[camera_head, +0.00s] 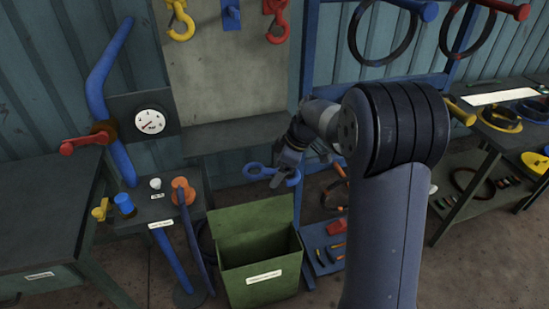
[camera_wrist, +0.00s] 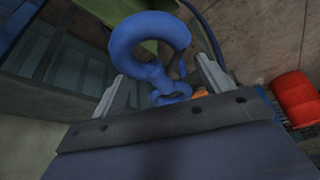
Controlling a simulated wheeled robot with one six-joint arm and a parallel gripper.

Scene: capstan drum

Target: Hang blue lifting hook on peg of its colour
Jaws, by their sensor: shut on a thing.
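The blue lifting hook (camera_head: 256,170) is in my gripper (camera_head: 283,172), in front of the wall and above the green bin. In the wrist view the blue hook (camera_wrist: 124,42) sits between the two fingers of my gripper (camera_wrist: 160,86), its curved part pointing away from the palm. The blue peg (camera_head: 231,14) is on the grey wall board at the top and shows no hook on it. It is well above my gripper. A yellow hook (camera_head: 180,22) hangs to its left and a red hook (camera_head: 277,20) to its right.
A green bin (camera_head: 262,278) with its lid up stands below my gripper. A gauge (camera_head: 151,121), a red-handled valve (camera_head: 88,142) and a blue pipe (camera_head: 97,90) are at left. A blue rack (camera_head: 307,60) with rings stands right of the board.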

